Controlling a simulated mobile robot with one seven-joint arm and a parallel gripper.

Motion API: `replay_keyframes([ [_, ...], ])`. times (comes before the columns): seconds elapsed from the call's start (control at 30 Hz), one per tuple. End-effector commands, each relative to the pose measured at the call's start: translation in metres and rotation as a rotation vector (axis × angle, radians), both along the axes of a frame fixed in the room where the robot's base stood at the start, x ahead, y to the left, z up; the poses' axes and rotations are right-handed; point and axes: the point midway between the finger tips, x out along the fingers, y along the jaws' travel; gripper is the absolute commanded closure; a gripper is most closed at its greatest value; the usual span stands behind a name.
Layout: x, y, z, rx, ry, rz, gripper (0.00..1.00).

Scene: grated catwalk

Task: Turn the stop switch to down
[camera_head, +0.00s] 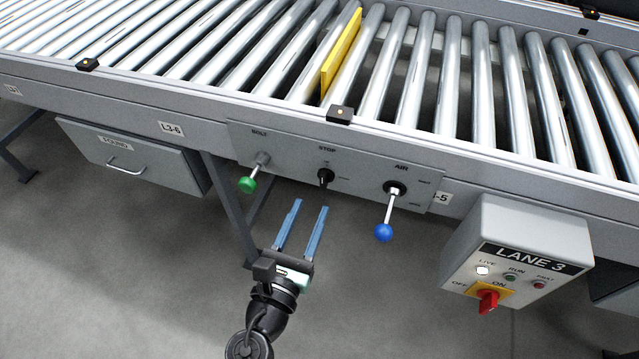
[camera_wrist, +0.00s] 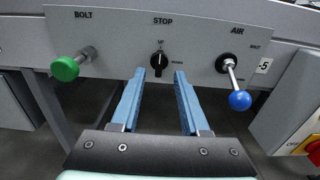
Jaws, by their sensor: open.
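The stop switch (camera_head: 326,177) is a small black rotary knob under the word STOP on the grey control panel (camera_head: 290,165). In the wrist view the stop switch (camera_wrist: 159,62) has a pale mark at its top, toward the UP label; another label sits to its right. My gripper (camera_head: 309,204) has two blue fingers, open and empty, in front of and below the panel. In the wrist view my gripper (camera_wrist: 157,72) points at the panel with the knob between and just beyond its fingertips, apparently not touching it.
A green-knobbed BOLT handle (camera_head: 248,184) is left of the switch, and a blue-balled AIR lever (camera_head: 384,231) hangs to its right. A LANE 3 box (camera_head: 520,250) with a red switch stands further right. The roller conveyor (camera_head: 420,75) runs above, carrying a yellow plate (camera_head: 340,52).

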Motion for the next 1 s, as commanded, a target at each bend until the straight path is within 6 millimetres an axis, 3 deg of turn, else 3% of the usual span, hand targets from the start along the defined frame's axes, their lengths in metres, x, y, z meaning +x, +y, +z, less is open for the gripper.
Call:
replay_keyframes([
  [0.1,0.025,-0.009,0.0,0.0,-0.004,-0.002,0.55],
  [0.3,0.051,-0.017,0.0,0.0,-0.002,-0.001,0.55],
  [0.77,0.062,-0.02,0.0,0.002,-0.001,0.001,0.55],
  [1.0,0.062,-0.02,0.0,0.002,-0.001,0.001,0.98],
])
